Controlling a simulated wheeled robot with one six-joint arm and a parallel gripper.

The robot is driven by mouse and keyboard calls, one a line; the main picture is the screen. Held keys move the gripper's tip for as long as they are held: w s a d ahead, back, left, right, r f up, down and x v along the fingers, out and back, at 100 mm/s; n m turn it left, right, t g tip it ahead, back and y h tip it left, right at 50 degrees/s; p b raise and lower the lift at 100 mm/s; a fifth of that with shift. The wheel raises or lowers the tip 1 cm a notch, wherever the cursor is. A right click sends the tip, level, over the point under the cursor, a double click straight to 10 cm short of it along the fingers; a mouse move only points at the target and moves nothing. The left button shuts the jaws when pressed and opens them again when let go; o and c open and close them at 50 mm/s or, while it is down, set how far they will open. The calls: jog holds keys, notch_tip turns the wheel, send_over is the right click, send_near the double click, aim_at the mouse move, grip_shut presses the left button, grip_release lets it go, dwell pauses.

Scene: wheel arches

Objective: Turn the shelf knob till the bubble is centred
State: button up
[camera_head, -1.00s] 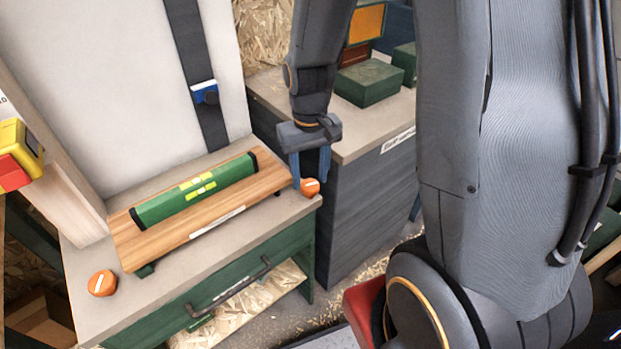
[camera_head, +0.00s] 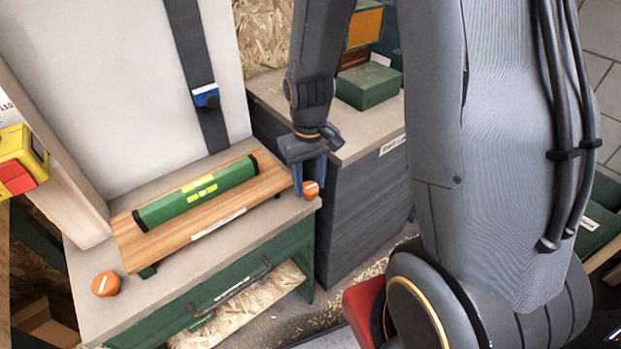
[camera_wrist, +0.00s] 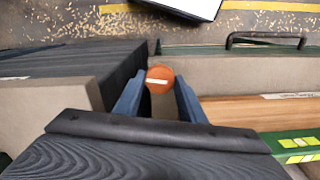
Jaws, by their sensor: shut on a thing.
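A green spirit level (camera_head: 197,193) lies on a wooden shelf board (camera_head: 222,212) on the bench. Its yellow-green vials show, but the bubble is too small to read. An orange knob (camera_head: 311,189) with a white mark is at the board's right end. My gripper (camera_head: 311,178) is at this knob, its blue fingers shut on it from either side. In the wrist view the knob (camera_wrist: 160,79) sits between the fingertips, its white mark running about left to right. The level (camera_wrist: 298,146) is partly cut off there. A second orange knob (camera_head: 106,284) is at the bench's front left.
A dark cabinet (camera_head: 362,212) with green boxes (camera_head: 368,86) on top stands right of the bench. A white panel (camera_head: 110,95) rises behind the level. A yellow and red device (camera_head: 22,160) is at the far left. A drawer handle (camera_head: 228,287) is below the bench top.

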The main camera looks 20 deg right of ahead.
aim_at(309, 187)
jog(key=shift+n, duration=0.5)
jog(key=shift+w, duration=0.1)
jog(key=o, duration=0.8)
jog(key=shift+c, duration=0.2)
jog(key=shift+r, duration=0.1)
jog(key=shift+r, duration=3.85)
jog(key=s+r+m, duration=0.2)
jog(key=s, duration=0.8)
jog(key=shift+s+r, duration=0.2)
jog(key=shift+r, duration=0.1)
